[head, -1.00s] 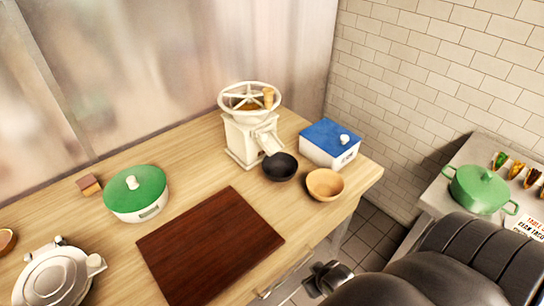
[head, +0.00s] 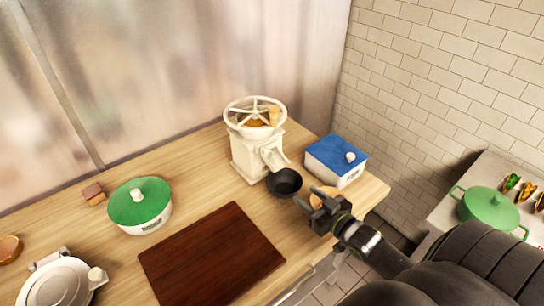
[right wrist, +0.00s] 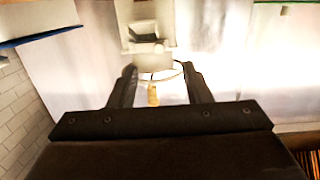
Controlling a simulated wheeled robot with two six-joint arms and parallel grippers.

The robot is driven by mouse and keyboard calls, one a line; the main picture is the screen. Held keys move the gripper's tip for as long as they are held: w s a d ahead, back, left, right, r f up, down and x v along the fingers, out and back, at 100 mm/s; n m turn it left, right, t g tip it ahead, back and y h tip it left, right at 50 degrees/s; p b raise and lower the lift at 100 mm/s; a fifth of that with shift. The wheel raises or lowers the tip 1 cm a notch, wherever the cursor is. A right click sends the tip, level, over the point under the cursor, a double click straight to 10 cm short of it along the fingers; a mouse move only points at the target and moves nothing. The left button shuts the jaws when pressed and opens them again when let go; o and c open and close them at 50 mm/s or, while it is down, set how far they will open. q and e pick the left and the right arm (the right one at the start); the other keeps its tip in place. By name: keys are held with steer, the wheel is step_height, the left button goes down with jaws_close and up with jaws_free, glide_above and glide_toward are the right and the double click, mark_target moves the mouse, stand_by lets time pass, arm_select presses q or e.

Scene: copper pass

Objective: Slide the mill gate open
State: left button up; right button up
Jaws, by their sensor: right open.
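The cream mill (head: 250,155) stands upright on the wooden counter, with a spoked wheel (head: 255,111) on top and a chute (head: 272,160) at its front right. A black bowl (head: 284,183) sits below the chute. My right gripper (head: 318,200) is open and empty, in front of and to the right of the mill, over the wooden bowl (head: 322,193), which it partly hides. In the right wrist view the mill (right wrist: 147,35) shows beyond the open fingers (right wrist: 160,85). I cannot make out the gate clearly. My left gripper is not in view.
A white box with a blue lid (head: 336,158) stands right of the mill. A dark cutting board (head: 212,255) lies in front. A green-lidded pot (head: 140,205) stands left. A green pot (head: 489,208) is on the side counter. The wall closes off the back.

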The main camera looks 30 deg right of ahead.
steer(key=d+r+t, duration=0.1)
steer(key=b, duration=0.7)
glide_toward(270, 155)
steer(key=w+b, duration=0.1)
steer(key=w, duration=0.6)
steer(key=shift+w+a+f, duration=0.1)
steer(key=shift+w+f, duration=0.05)
steer(key=shift+w, duration=0.1)
steer(key=shift+w+a+b, duration=0.1)
steer(key=shift+w+b, duration=0.25)
steer(key=shift+w, duration=0.45)
jaws_close()
